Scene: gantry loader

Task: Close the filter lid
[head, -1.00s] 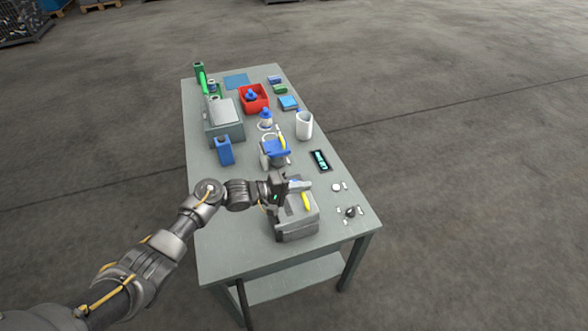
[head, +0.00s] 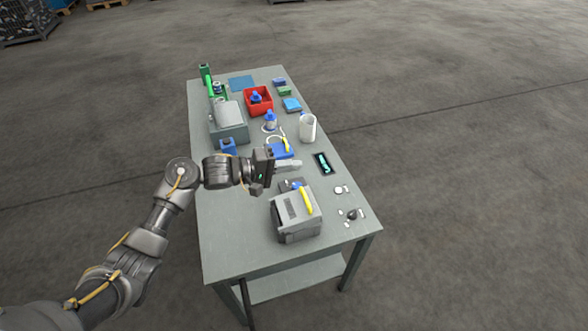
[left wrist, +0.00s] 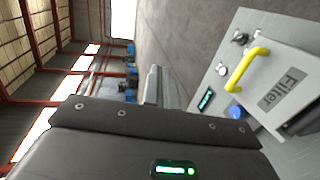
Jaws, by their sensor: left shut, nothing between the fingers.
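The filter box (head: 297,228) is a grey box at the near end of the table. Its grey lid (head: 290,205) has a dark label and a yellow handle (head: 307,201), and lies over the top of the box. In the left wrist view the lid (left wrist: 302,72) reads "Filter", with the yellow handle (left wrist: 246,70) along one side; a dark strip shows under one edge, and I cannot tell whether it is a gap. My left gripper (head: 296,165) is shut and empty, above the table beyond the box, apart from the lid. My right gripper is not in view.
Beyond the box, a blue-topped item with a yellow handle (head: 285,146) is partly hidden by my gripper. A white cup (head: 308,129), a black display (head: 324,163) and small loose parts (head: 352,214) stand along the right side. The near left tabletop is clear.

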